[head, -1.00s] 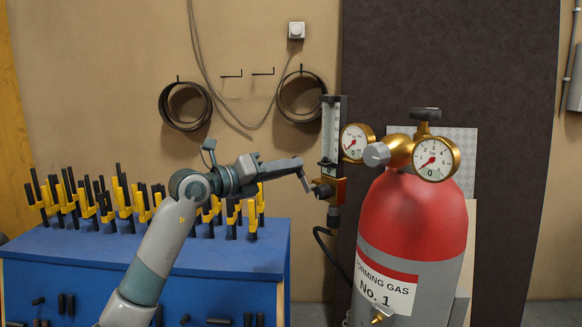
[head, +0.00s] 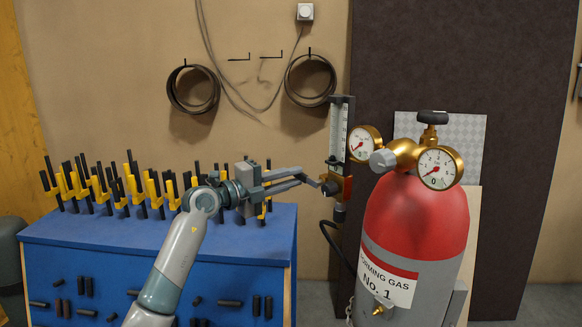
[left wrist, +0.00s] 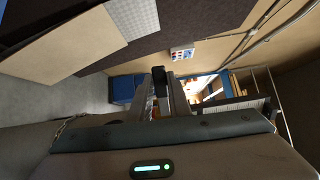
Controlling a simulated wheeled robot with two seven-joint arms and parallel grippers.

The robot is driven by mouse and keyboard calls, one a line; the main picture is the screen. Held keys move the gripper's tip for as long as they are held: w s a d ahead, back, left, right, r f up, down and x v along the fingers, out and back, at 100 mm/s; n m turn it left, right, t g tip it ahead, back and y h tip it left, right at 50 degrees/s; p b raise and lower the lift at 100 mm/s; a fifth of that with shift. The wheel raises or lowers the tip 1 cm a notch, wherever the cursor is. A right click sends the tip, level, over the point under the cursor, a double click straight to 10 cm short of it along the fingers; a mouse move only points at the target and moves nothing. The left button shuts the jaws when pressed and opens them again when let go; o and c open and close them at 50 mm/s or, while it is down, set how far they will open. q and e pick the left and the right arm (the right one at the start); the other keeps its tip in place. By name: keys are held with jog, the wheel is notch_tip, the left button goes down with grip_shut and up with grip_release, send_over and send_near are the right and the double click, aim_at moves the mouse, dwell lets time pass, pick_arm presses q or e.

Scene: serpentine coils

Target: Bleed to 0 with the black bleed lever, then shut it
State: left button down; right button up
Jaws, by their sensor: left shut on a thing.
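The black bleed lever (head: 330,188) sits at the orange valve block (head: 345,184) under the upright flow meter (head: 339,130). My left gripper (head: 318,184) reaches it from the left, its fingertips shut on it; the exact contact is small and partly hidden. In the left wrist view a dark piece (left wrist: 159,82) shows between the fingers. The red and grey gas cylinder (head: 415,220) carries two brass gauges. The needle of the right gauge (head: 437,168) points to the lower left; the left gauge (head: 360,144) is too small to read. My right gripper is not in view.
A blue bench (head: 150,240) with several yellow and black clamps (head: 110,190) stands at left, below my left arm. A black hose (head: 335,245) hangs beside the cylinder. Coils (head: 310,80) hang on the wall. Open air lies between bench and cylinder.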

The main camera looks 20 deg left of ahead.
pick_arm(q)
jog(key=shift+f+n, duration=0.15)
jog(key=shift+n, duration=0.15)
jog(key=c, duration=1.6)
grip_release()
jog(key=shift+c, duration=0.2)
jog(key=shift+s+a, duration=0.1)
jog(key=shift+s, duration=0.05)
jog(key=b+v, duration=0.7)
jog(key=v, duration=1)
jog(key=shift+a, duration=0.1)
